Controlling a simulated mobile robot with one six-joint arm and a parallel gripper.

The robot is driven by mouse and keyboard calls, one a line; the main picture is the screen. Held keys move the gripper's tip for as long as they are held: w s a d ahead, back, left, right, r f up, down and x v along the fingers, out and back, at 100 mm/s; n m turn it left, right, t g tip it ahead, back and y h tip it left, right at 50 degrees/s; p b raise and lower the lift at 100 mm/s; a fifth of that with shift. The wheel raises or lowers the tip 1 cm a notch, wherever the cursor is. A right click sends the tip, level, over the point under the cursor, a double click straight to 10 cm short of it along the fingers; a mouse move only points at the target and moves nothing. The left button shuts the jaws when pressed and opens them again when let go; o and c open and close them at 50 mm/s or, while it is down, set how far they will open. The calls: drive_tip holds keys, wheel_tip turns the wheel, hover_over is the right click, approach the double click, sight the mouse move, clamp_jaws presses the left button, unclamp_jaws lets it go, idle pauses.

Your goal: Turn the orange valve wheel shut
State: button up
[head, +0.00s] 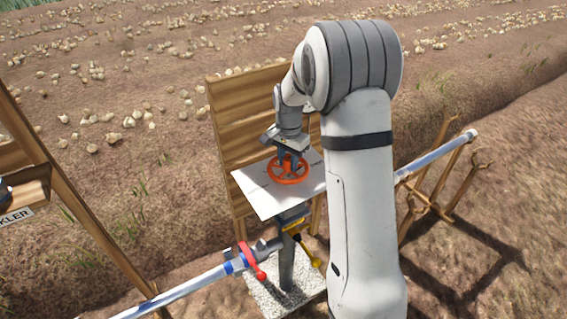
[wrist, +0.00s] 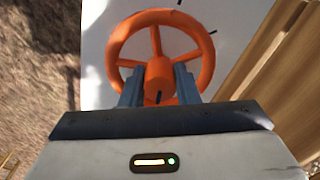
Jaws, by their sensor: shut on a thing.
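The orange valve wheel (head: 271,172) lies flat above a white plate (head: 252,192) on the pipe stand. It has spokes and a central hub, seen from above in the wrist view (wrist: 115,45). My gripper (head: 288,160) reaches down onto the wheel from above. In the wrist view, its two dark fingers (wrist: 158,88) stand on either side of the hub and are shut on the wheel's middle. A dark mark shows on the hub, and dark marks show on the plate near the rim. The fingertips and the near part of the rim are partly hidden by the gripper body.
A wooden board (head: 240,110) stands behind the plate. Below, a grey pipe with a red lever (head: 246,258) and a yellow-tipped lever (head: 308,252) sits over a gravel base (head: 268,298). A wooden frame (head: 75,200) is at left, and a pipe on wooden supports (head: 440,190) at right.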

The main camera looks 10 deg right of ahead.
sight(289, 159)
drive_tip(key=shift+s+d+f+m, duration=0.15)
drive_tip(key=shift+s+m, duration=0.1)
drive_tip(key=shift+m, duration=0.45)
drive_tip(key=o, duration=0.9)
drive_tip(key=shift+o, duration=0.4)
wheel_tip(289, 159, up, 8)
drive_tip(key=shift+w+f, duration=0.1)
drive_tip(key=shift+f, duration=0.15)
drive_tip(key=shift+r, duration=0.3)
